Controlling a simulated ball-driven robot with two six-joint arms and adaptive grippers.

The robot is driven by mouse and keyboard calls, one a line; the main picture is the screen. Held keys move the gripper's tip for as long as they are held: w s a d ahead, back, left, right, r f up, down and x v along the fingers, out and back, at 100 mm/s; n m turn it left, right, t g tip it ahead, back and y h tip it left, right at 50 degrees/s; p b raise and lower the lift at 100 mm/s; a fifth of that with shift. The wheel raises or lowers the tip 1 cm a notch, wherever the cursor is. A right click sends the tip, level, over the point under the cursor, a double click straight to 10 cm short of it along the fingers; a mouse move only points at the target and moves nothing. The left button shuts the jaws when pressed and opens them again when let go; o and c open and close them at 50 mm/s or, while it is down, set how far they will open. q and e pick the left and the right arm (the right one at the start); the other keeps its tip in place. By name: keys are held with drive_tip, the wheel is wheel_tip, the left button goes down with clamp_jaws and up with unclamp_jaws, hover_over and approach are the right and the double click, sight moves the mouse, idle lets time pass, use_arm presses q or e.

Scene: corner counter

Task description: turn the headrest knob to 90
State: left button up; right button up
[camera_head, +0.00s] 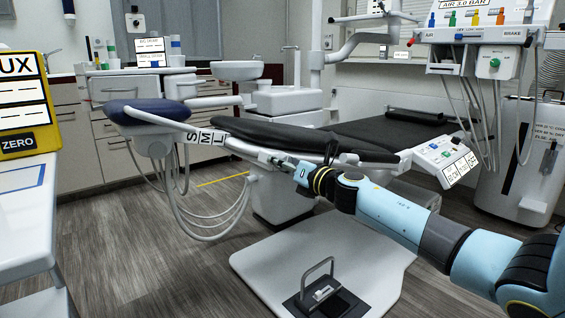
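The chair's headrest is a dark blue cushion (150,110) at the left end of the long dental chair (290,138). A white bar (180,124) runs from it along the chair's near side, with S, M and L labels (205,138). I cannot make out a headrest knob or any angle marks. My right arm comes in from the right, and its gripper (270,159) is in front of the chair's near side, right of the labels. The fingers are too small to tell whether they are open or shut. Contact with the chair is unclear. My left gripper is out of view.
A delivery unit with a green knob (495,63) and hoses stands at the right. A panel with buttons (446,158) juts out beside the chair. A white floor plate (300,255) carries a foot pedal (325,295). A yellow display (20,105) stands at the left edge.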

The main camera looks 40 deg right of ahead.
drive_tip(key=o, duration=1.2)
drive_tip(key=shift+c, duration=0.2)
